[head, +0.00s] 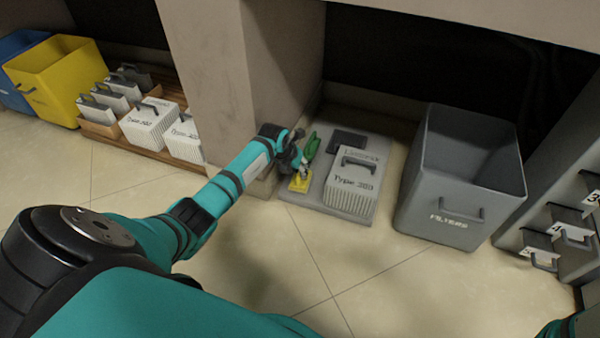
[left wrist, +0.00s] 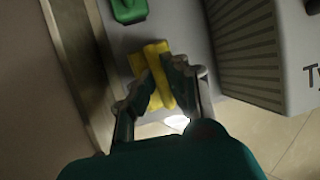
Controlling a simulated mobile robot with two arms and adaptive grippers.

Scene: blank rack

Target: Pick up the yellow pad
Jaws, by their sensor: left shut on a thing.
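The yellow pad (head: 300,183) is at the left front of a low grey platform (head: 334,212), beside the pillar. In the left wrist view the yellow pad (left wrist: 152,58) shows between and beyond the fingers of my left gripper (left wrist: 164,88). My left gripper (head: 298,164) reaches down to it and is shut on it. The fingers hide part of the pad. I cannot tell whether the pad is clear of the platform. My right gripper is not in view.
A green object (head: 312,146) lies just behind the pad. A white "Type 380" box (head: 352,186) and a dark flat piece (head: 347,142) share the platform. A grey "FILTERS" bin (head: 455,180) stands to the right. A pillar (head: 215,80) rises close on the left. The floor in front is clear.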

